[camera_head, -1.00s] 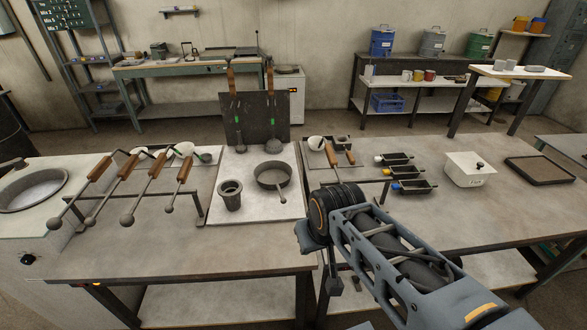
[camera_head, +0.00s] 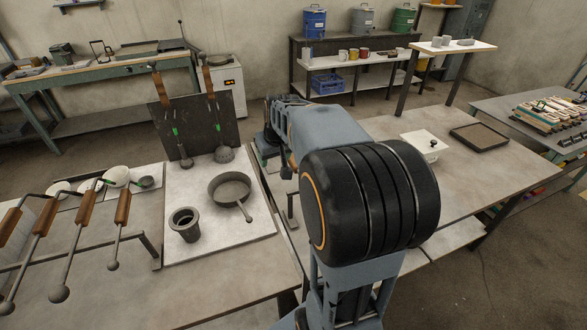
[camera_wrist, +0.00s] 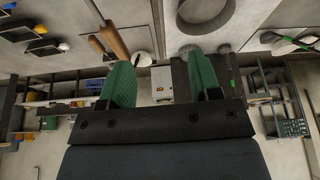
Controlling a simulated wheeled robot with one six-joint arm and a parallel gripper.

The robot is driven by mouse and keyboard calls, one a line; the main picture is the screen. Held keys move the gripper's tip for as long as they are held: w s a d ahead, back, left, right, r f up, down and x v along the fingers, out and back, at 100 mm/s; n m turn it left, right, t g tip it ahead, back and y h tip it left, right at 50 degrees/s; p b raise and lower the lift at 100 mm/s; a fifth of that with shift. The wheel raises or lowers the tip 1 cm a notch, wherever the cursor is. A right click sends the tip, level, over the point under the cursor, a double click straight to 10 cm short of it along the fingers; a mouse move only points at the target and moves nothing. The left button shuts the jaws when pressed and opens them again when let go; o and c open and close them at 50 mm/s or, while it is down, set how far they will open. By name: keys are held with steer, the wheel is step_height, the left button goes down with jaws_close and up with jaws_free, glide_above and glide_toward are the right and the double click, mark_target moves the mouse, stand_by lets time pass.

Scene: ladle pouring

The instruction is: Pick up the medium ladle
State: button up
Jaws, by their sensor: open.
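Several wooden-handled ladles (camera_head: 84,209) lie across a rack at the left, close together. I cannot tell for sure which is the medium ladle. My gripper (camera_wrist: 161,65) shows two green fingers spread wide and nothing between them. In the head view the hand is mostly hidden behind my arm. Two wooden handles (camera_wrist: 112,36) show near the left finger in the wrist view.
A round pan (camera_head: 230,188) and a dark cup (camera_head: 184,224) stand on a pale plate (camera_head: 222,240). White bowls (camera_head: 116,176) sit behind the rack. A white box (camera_head: 425,145) and a dark tray (camera_head: 479,137) are at the right. My arm hides the middle of the bench.

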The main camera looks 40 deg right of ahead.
steer(key=m, duration=0.1)
glide_toward(293, 161)
steer(key=x, duration=0.2)
steer(key=p+x, duration=0.1)
steer(key=x, duration=0.2)
steer(key=shift+w+d+f+p, duration=0.2)
steer(key=shift+w+d+p, duration=0.1)
steer(key=shift+w+d, duration=0.15)
steer(key=shift+h, duration=0.3)
steer(key=shift+a+p+x, duration=0.1)
steer(key=shift+p+x, duration=0.35)
steer(key=shift+x, duration=1.15)
steer(key=shift+a+p+x, duration=0.15)
steer(key=shift+p+x, duration=0.3)
steer(key=shift+x, duration=1.15)
steer(key=shift+s, duration=0.1)
jaws_close()
steer(key=shift+r, duration=0.1)
